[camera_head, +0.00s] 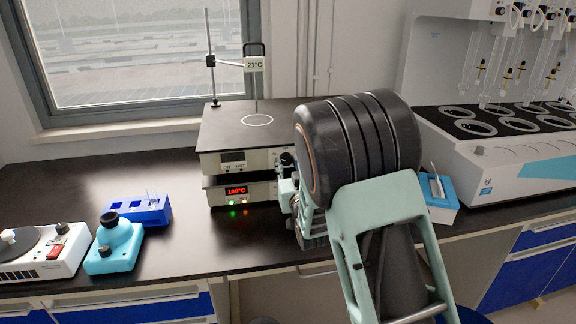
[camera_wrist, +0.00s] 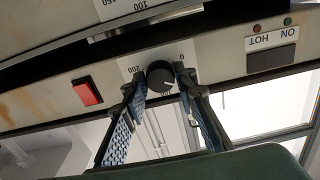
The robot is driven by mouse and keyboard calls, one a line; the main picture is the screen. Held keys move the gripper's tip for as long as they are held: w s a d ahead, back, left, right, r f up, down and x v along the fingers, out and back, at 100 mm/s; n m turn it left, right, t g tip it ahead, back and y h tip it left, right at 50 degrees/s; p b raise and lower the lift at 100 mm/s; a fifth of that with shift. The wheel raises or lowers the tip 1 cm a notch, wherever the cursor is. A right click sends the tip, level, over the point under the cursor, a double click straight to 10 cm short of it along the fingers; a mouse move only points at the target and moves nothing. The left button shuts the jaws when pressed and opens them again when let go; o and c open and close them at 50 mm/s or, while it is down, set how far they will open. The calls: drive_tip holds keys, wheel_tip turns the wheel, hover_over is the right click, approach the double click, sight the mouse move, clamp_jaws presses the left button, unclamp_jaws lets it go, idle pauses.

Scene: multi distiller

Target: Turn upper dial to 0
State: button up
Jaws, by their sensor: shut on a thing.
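In the wrist view, which is upside down, the upper dial (camera_wrist: 160,77) is a round black knob on a pale front panel, between the printed labels 200 and 0. My gripper (camera_wrist: 163,84) has one finger on each side of the knob and is shut on it. A light mark shows on the knob's face, but its exact setting is too small to read. In the head view, the upper hotplate (camera_head: 222,161) stands on the lower unit (camera_head: 215,192). My wrist hides much of their right side there.
A stand rod (camera_head: 211,60) rises behind the upper plate. A large multi-position apparatus (camera_head: 500,165) stands right. The bench front left of my arm is clear.

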drive_tip(key=shift+f+n+b, duration=0.1)
drive_tip(key=shift+n+b, duration=0.2)
drive_tip(key=shift+b, duration=0.2)
drive_tip(key=shift+f+n+b, duration=0.1)
drive_tip(key=shift+n+b, duration=0.5)
drive_tip(key=shift+b, duration=0.15)
drive_tip(key=n+b, duration=0.7)
drive_tip(key=shift+d+n, duration=0.1)
drive_tip(key=shift+n, duration=0.2)
drive_tip(key=shift+r+n+b, duration=0.25)
drive_tip(key=shift+n+b, duration=0.55)
drive_tip(key=shift+n, duration=0.5)
drive_tip(key=o, duration=1.1)
drive_tip(key=shift+o, duration=0.3)
